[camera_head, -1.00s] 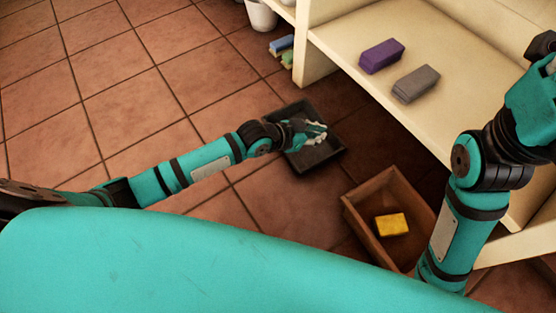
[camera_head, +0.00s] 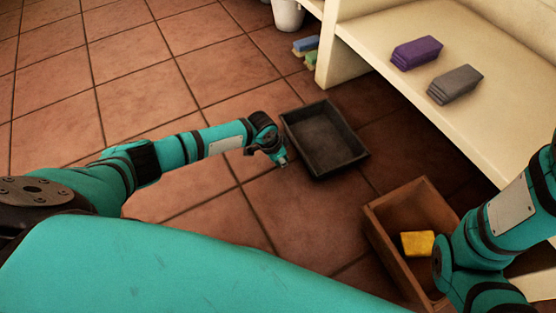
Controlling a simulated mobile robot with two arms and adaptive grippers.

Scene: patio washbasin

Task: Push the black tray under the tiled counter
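The black tray (camera_head: 345,166) lies empty on the tiled floor, in front of the opening below the pale counter (camera_head: 455,120). My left gripper (camera_head: 283,160) is just left of the tray, low near the floor. It points down and is small in view, so its fingers cannot be read. I cannot tell whether it touches the tray's left wall. My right arm comes in at the lower right, and its gripper is outside the picture.
A brown wooden box (camera_head: 388,245) with a yellow sponge (camera_head: 417,243) stands right of the tray. A purple block (camera_head: 416,52) and a grey block (camera_head: 455,84) lie on the counter's shelf. A white pot (camera_head: 288,14) and blue and green blocks (camera_head: 307,47) are beside the counter's leg. The floor at left is clear.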

